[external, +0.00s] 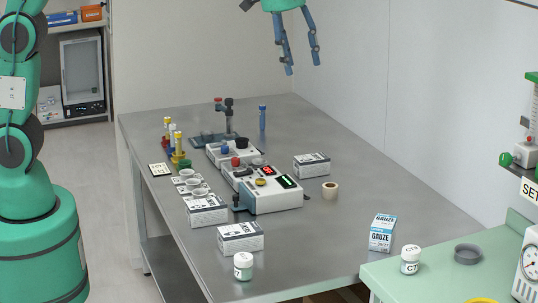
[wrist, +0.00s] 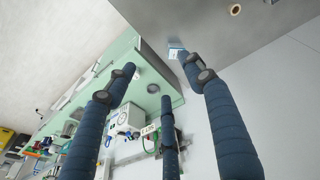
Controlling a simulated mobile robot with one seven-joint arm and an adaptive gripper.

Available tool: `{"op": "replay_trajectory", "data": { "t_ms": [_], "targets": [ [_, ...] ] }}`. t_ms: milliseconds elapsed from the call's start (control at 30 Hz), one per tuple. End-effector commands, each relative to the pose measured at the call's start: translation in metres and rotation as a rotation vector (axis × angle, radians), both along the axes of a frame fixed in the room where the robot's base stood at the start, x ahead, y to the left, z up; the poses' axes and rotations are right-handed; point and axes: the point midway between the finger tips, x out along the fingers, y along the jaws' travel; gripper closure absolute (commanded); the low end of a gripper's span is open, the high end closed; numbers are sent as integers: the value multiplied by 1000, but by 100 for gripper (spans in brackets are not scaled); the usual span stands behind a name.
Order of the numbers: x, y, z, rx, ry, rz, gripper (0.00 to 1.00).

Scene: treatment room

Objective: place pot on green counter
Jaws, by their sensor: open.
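The green counter (external: 395,280) is at the lower right of the external view and also shows in the wrist view (wrist: 150,103). A small white lidded jar with a green mark (external: 243,266), possibly the pot, stands upright at the metal table's front edge. A similar white jar (external: 411,260) stands on the green counter's near left part. I cannot tell for certain which is the pot. My gripper (external: 302,67) is open and empty, high above the far right part of the table, away from both jars. Its blue fingers (wrist: 155,72) are spread in the wrist view.
The metal table (external: 340,240) holds white boxes (external: 241,238), a gauze box (external: 382,232), a tape roll (external: 329,190), an instrument with displays (external: 262,188) and small cups (external: 191,184). A grey dish (external: 468,254) and a gauge (external: 530,265) stand on the green counter.

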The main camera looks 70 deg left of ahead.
Motion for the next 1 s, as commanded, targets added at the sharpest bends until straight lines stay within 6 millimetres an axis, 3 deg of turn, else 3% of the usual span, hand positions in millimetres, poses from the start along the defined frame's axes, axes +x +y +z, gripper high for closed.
{"op": "replay_trajectory", "data": {
  "t_ms": [200, 500, 1000],
  "targets": [
    [-54, 38, 23, 2, -42, -7, 47],
    [-131, 82, 38, 11, -96, -22, 47],
    [-259, 137, 25, 39, -186, -43, 47]
  ]
}}
